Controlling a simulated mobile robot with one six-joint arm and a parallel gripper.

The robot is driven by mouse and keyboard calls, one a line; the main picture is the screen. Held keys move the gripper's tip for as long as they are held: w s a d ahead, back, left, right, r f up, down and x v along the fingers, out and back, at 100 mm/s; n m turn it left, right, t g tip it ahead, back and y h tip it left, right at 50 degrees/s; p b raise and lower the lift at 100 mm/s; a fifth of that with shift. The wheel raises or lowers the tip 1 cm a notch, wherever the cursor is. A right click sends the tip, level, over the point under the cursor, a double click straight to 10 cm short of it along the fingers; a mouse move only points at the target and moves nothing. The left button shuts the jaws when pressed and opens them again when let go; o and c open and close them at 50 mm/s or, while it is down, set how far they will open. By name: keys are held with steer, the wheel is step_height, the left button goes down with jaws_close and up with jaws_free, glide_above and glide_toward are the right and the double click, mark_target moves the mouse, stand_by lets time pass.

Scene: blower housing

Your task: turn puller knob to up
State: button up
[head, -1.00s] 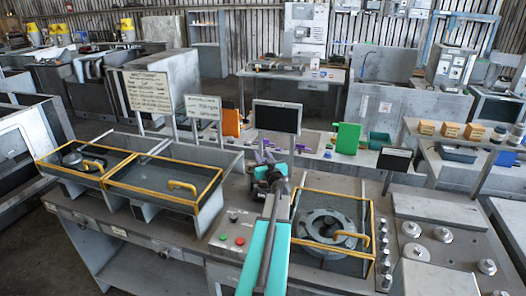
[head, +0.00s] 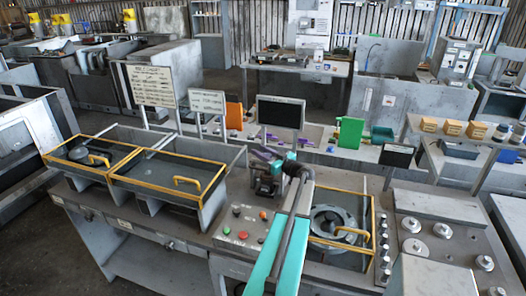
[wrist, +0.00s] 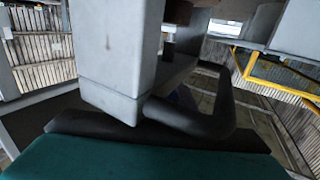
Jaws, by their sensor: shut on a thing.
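My gripper (head: 266,184) is at the back of the grey control panel (head: 222,242), left of the round-part bay. It is shut on a small part there, which seems to be the puller knob. The jaws and my wrist hide the knob, so its pointing direction cannot be told. In the wrist view a large pale grey block (wrist: 115,55) and a dark bent bar (wrist: 215,118) fill the middle, very close. The fingertips are not clear there.
A green button (head: 227,231) and a red button (head: 243,235) are on the panel. A yellow-framed bay (head: 373,225) stands to the right, and two yellow-framed trays (head: 203,190) to the left. A black screen (head: 281,112) rises behind my gripper.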

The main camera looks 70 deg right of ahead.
mark_target(259, 161)
steer(key=n+y, duration=0.1)
steer(key=y, duration=0.1)
steer(key=n+t+y, duration=0.1)
steer(key=y, duration=0.1)
steer(key=shift+w+a+n, duration=0.1)
steer(key=shift+a+n, duration=0.05)
steer(key=shift+n, duration=0.25)
steer(key=n+y, duration=0.1)
steer(key=y, duration=0.1)
steer(key=a+n+y+b, duration=0.1)
steer(key=y, duration=0.1)
steer(key=shift+n+t+y, duration=0.3)
steer(key=shift+n, duration=0.1)
steer(key=n+y+b, duration=0.1)
steer(key=y, duration=0.1)
steer(key=a+n+y+b, duration=0.1)
steer(key=y, duration=0.1)
steer(key=shift+f+n+g, duration=0.1)
steer(key=shift+n+g, duration=0.2)
steer(key=shift+g, duration=0.1)
steer(key=shift+a+n+g+y+b, duration=0.2)
steer(key=shift+n+y+b, duration=0.2)
steer(key=shift+y, duration=0.2)
steer(key=shift+a+n+g+y+b, duration=0.2)
steer(key=shift+n+y+b, duration=0.2)
steer(key=shift+y, duration=0.2)
steer(key=shift+r, duration=0.2)
steer(key=o, duration=1.1)
steer(key=shift+c, duration=0.2)
steer(key=shift+f, duration=0.1)
